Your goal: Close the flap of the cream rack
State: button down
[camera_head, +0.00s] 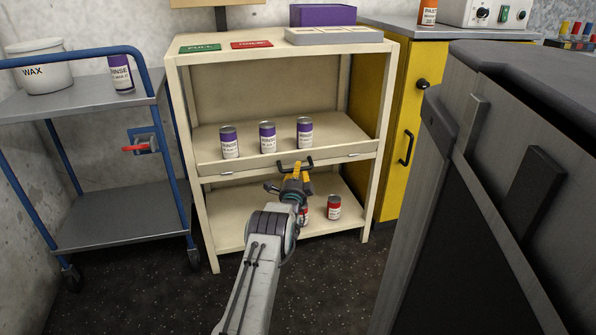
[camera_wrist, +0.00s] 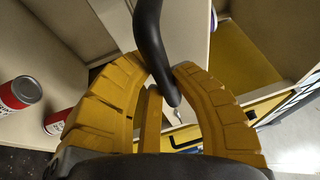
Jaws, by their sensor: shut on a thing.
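The cream rack (camera_head: 183,130) stands in the middle of the head view, with an upper and a lower shelf. A cream flap (camera_head: 235,173) runs along the front of its upper shelf, and I cannot tell its exact tilt. A dark bar handle (camera_head: 309,161) is on the flap, right of its middle. My gripper (camera_head: 299,168) is at this handle. In the wrist view my gripper's yellow fingers (camera_wrist: 165,76) are closed around the black handle (camera_wrist: 149,35). The fingers and arm hide part of the flap and the lower shelf.
Several purple-labelled rinse cans (camera_head: 267,138) stand on the upper shelf behind the flap. Red cans (camera_head: 334,208) stand on the lower shelf near my arm. A blue trolley (camera_head: 110,230) is at left, a yellow cabinet (camera_head: 400,110) at right, and a grey unit (camera_head: 450,200) stands close at right.

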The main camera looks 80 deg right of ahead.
jog(key=shift+d+r+n+y+p, duration=0.1)
jog(key=shift+r+n+y+p, duration=0.2)
jog(key=shift+r+y+p, duration=0.45)
jog(key=shift+w+r+y, duration=0.1)
jog(key=shift+r+y, duration=0.05)
jog(key=shift+y, duration=0.1)
jog(key=shift+d+n+y+b, duration=0.1)
jog(key=shift+n+y+b, duration=0.35)
jog(key=shift+b, duration=0.25)
jog(key=shift+y+b, duration=0.35)
jog(key=shift+b, duration=0.1)
jog(key=c, duration=1)
grip_release()
jog(key=shift+a+r, duration=0.4)
jog(key=shift+a, duration=1.55)
jog(key=shift+a+r, duration=0.4)
jog(key=shift+a, duration=1.6)
jog(key=shift+a+r, duration=0.4)
jog(key=shift+a, duration=1.55)
